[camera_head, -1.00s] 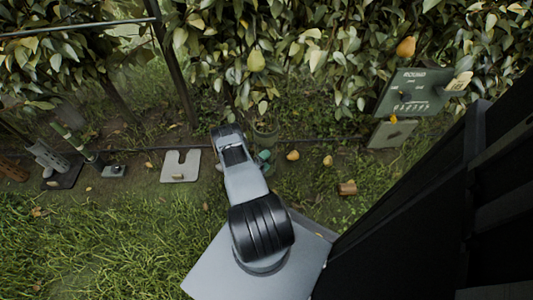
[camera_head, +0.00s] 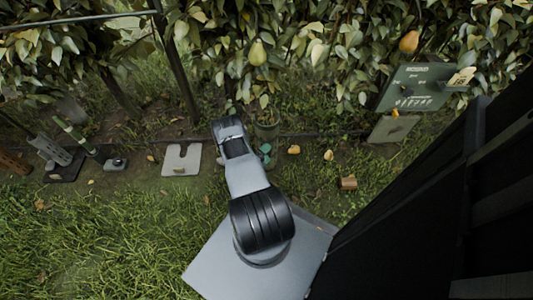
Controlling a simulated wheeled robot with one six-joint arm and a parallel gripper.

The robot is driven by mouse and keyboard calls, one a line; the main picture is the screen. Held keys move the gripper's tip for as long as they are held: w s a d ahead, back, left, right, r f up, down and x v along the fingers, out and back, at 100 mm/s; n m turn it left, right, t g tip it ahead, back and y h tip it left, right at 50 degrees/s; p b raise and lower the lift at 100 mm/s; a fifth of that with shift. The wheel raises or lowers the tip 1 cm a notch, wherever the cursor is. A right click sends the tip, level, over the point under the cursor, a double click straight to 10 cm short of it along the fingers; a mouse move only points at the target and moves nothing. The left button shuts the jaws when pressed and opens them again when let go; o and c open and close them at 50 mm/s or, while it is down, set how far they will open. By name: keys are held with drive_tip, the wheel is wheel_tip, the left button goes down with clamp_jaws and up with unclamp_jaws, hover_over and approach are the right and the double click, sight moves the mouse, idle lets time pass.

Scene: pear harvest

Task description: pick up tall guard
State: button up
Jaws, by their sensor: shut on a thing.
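A grey-green cylinder (camera_head: 267,127), which looks like the tall guard, stands roughly upright just beyond the end of my arm, below the hedge. Its lower part is partly hidden. My gripper (camera_head: 264,152) shows only as small teal parts at the cylinder's lower end, and the arm hides most of it. It appears shut on the cylinder. Whether the cylinder's base touches the ground cannot be seen.
A grey notched plate (camera_head: 182,159) lies left of the arm. A green-banded tube (camera_head: 75,137) and a perforated grey piece (camera_head: 50,149) lean farther left. A green sign (camera_head: 416,86) stands at right. A dark post (camera_head: 176,62) rises behind.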

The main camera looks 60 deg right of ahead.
drive_tip(key=s+a+r+p, duration=0.7)
drive_tip(key=s+a+r, duration=0.1)
drive_tip(key=a+r, duration=0.3)
drive_tip(key=shift+a+r, duration=0.15)
drive_tip(key=shift+r, duration=0.4)
